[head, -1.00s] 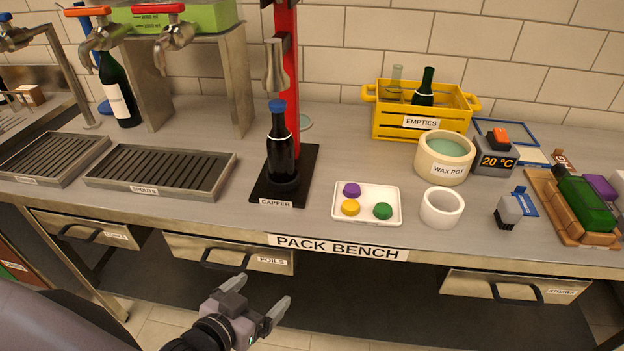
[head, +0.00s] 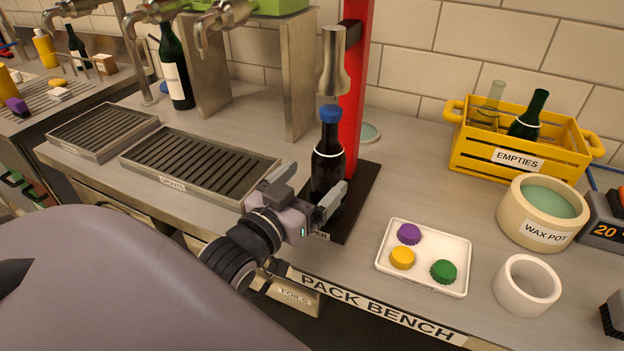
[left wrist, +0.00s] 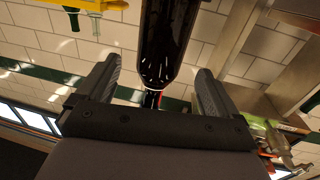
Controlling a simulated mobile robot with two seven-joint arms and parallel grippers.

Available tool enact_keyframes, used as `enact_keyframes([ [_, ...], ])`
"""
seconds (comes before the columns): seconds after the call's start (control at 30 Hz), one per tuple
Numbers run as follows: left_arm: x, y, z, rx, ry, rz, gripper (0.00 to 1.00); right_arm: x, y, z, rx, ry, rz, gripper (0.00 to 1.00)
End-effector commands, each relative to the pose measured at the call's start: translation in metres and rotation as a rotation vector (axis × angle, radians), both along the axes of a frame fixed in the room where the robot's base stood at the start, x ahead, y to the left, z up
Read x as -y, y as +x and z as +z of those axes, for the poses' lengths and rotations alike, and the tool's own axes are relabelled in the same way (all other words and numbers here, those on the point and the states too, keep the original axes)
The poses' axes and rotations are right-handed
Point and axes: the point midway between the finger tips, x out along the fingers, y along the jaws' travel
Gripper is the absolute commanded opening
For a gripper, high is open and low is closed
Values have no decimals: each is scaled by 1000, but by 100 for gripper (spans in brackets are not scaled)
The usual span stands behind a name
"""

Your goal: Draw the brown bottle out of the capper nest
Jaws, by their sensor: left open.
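The brown bottle (head: 327,168), dark with a blue cap and a white neck ring, stands upright on the capper's black base (head: 362,192). The capper's red post (head: 355,90) rises behind it, and its metal bell (head: 333,65) hangs above the cap. My left gripper (head: 310,186) is open at the front of the bottle's lower body, hiding the nest. In the left wrist view, the bottle (left wrist: 168,40) shows between the two open fingers (left wrist: 155,82); I cannot tell whether either touches it. My right gripper is out of view.
A white tray (head: 389,265) with purple, yellow and green caps lies right of the capper. Beyond are a white ring (head: 526,286), the wax pot (head: 541,213) and the yellow empties crate (head: 515,160). Drip trays (head: 200,163) and taps stand left.

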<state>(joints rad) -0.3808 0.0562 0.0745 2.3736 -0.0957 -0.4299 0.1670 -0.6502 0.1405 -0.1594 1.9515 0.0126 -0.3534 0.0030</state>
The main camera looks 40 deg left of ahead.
Motion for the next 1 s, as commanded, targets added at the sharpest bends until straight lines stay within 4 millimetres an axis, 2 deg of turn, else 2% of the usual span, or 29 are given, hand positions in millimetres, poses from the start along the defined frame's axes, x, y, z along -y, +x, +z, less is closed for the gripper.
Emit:
enact_keyframes([
  [0.4,-4,50,1,1,0,-1,94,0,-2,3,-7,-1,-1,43],
  [0.6,-5,60,0,-1,1,-1,94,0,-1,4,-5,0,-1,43],
  [0.87,-5,60,0,-1,1,-1,94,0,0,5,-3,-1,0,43],
  [1.0,-5,60,0,-1,1,-1,48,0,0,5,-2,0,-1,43],
])
